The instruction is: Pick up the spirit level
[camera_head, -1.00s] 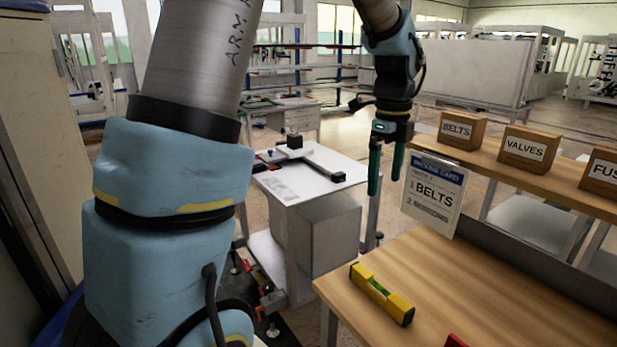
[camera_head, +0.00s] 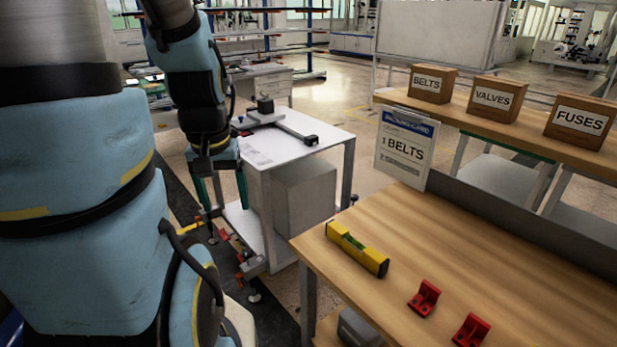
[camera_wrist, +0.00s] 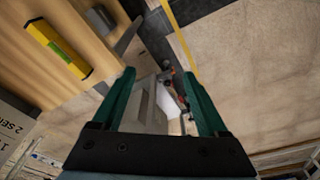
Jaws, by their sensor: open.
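The yellow spirit level (camera_head: 357,249) lies flat on the wooden bench (camera_head: 450,240), near its left edge, with a green vial at its middle and dark ends. It also shows at the upper left of the wrist view (camera_wrist: 58,48). My gripper (camera_head: 222,205) hangs to the left of the bench, beside the white table, with its green fingers pointing down. In the wrist view its fingers (camera_wrist: 160,92) are spread, with nothing held between them. The level is outside the fingers, apart from them. Part of the gripper is hard to make out against the clutter behind it.
Two red brackets (camera_head: 424,298) (camera_head: 470,331) lie on the bench near the level. A card reading BELTS (camera_head: 405,150) stands at its back corner. Boxes marked BELTS (camera_head: 432,85), VALVES (camera_head: 497,99) and FUSES (camera_head: 580,122) sit on a shelf behind. A white table (camera_head: 290,145) stands left.

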